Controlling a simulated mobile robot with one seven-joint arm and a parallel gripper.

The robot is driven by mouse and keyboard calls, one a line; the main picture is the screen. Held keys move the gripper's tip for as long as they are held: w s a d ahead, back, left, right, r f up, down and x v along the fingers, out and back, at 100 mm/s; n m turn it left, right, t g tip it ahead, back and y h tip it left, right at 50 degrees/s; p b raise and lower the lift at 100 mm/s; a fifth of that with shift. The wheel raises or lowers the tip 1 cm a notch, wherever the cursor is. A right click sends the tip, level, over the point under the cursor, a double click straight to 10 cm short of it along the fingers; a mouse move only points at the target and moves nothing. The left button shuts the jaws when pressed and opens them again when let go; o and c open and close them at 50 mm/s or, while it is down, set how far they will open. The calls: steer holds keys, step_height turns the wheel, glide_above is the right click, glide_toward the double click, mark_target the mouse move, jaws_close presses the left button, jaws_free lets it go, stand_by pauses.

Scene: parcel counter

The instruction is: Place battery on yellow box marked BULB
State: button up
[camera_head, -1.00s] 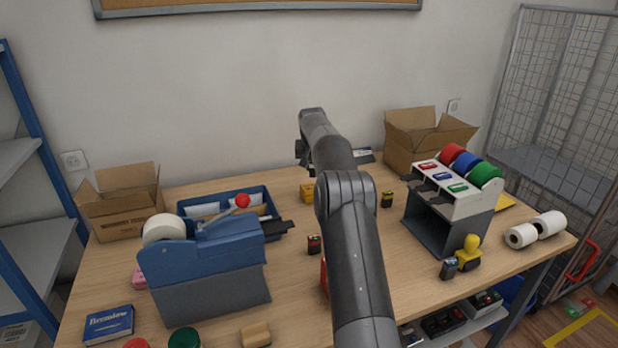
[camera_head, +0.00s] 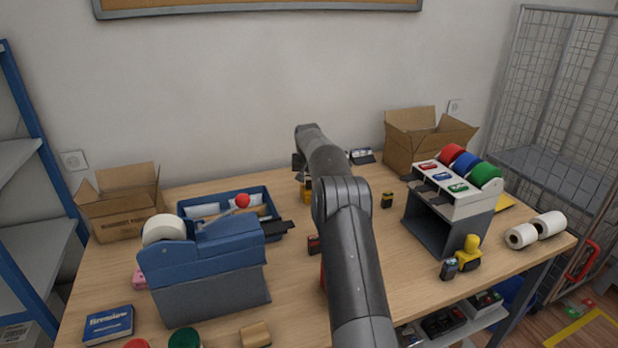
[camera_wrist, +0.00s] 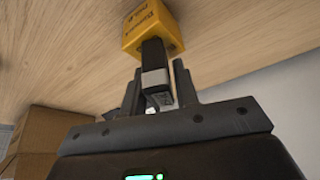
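The yellow box (camera_head: 307,197) stands on the table towards the back, just below my gripper (camera_head: 302,178) and partly hidden by it. In the wrist view the yellow box (camera_wrist: 153,28) is at the top, with dark print too small to read surely. My gripper (camera_wrist: 158,78) has its fingers on both sides of a dark battery (camera_wrist: 154,58) with a grey end and appears shut on it. The battery lines up with the yellow box; I cannot tell whether they touch.
A blue tray (camera_head: 272,205), a tape dispenser (camera_head: 205,265), a grey rack (camera_head: 432,225) and an open carton (camera_head: 412,150) surround the work area.

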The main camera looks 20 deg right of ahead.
steer(key=shift+o, duration=1.3)
steer(key=shift+r, duration=0.1)
steer(key=s+a+r+n, duration=0.1)
steer(key=s+a+r, duration=0.3)
steer(key=s+r, duration=0.5)
steer(key=s+a+r, duration=0.5)
steer(key=s+r, duration=0.1)
steer(key=r, duration=0.6)
steer(key=s+a+r+n+t, duration=0.1)
steer(key=s+a+r, duration=0.15)
steer(key=s, duration=0.55)
steer(key=s+a+r+n, duration=0.1)
steer(key=s+a+r, duration=0.15)
steer(key=s, duration=0.55)
steer(key=s+a+f, duration=0.2)
steer(key=s+f, duration=0.1)
steer(key=s, duration=0.6)
steer(key=s+a+f+n+y, duration=0.1)
steer(key=s+f, duration=0.3)
steer(key=s, duration=0.5)
steer(key=s+a+f, duration=0.3)
steer(key=s+f, duration=0.1)
steer(key=s, duration=0.5)
steer(key=shift+s+f+t+y, duration=0.15)
steer(key=shift+s+t+y, duration=0.15)
steer(key=shift+y, duration=0.1)
